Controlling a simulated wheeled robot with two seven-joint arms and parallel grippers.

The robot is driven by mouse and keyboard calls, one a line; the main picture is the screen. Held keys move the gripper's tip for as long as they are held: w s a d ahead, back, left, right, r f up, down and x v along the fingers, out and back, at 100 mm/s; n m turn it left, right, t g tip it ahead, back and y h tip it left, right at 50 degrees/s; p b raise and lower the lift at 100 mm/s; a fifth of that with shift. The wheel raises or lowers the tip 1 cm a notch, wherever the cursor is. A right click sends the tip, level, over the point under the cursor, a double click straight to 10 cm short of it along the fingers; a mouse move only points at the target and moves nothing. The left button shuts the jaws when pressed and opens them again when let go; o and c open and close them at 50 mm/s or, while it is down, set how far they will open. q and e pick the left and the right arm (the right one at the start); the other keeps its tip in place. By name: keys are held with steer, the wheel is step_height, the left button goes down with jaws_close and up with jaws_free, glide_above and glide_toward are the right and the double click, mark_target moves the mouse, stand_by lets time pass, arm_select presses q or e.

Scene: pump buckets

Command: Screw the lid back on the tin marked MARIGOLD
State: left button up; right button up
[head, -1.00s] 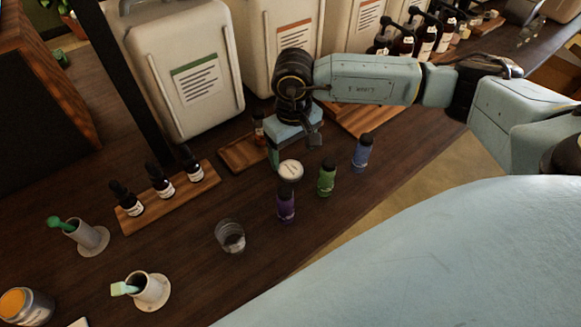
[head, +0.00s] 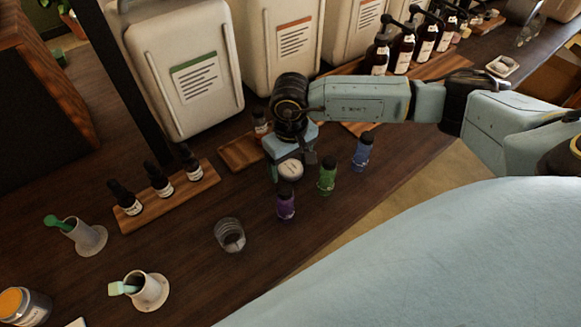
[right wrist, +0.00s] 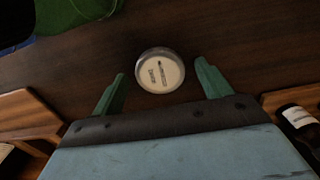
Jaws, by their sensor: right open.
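A round silver-rimmed piece with a white printed top (head: 290,170), either a lid or a small lidded tin, is on the dark counter. It also shows in the right wrist view (right wrist: 160,70); its print is too small to read. My right gripper (head: 291,163) points down over it, open. In the right wrist view its green fingers (right wrist: 162,68) stand on either side of the round piece, with gaps. A jar-like tin with orange on top and a pale label (head: 24,307) stands at the lower left, partly cut off; its name is unreadable. My left gripper is out of view.
Purple (head: 285,204), green (head: 327,176) and blue (head: 363,152) bottles stand close to the right gripper. A clear glass (head: 229,235) and two flanged holders with green scoops (head: 150,291) stand to the left. Dropper bottles on a wooden board (head: 172,204) and large canisters (head: 185,70) stand behind.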

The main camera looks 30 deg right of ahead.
mark_target(290, 168)
steer(key=c, duration=1)
steer(key=shift+r, duration=0.1)
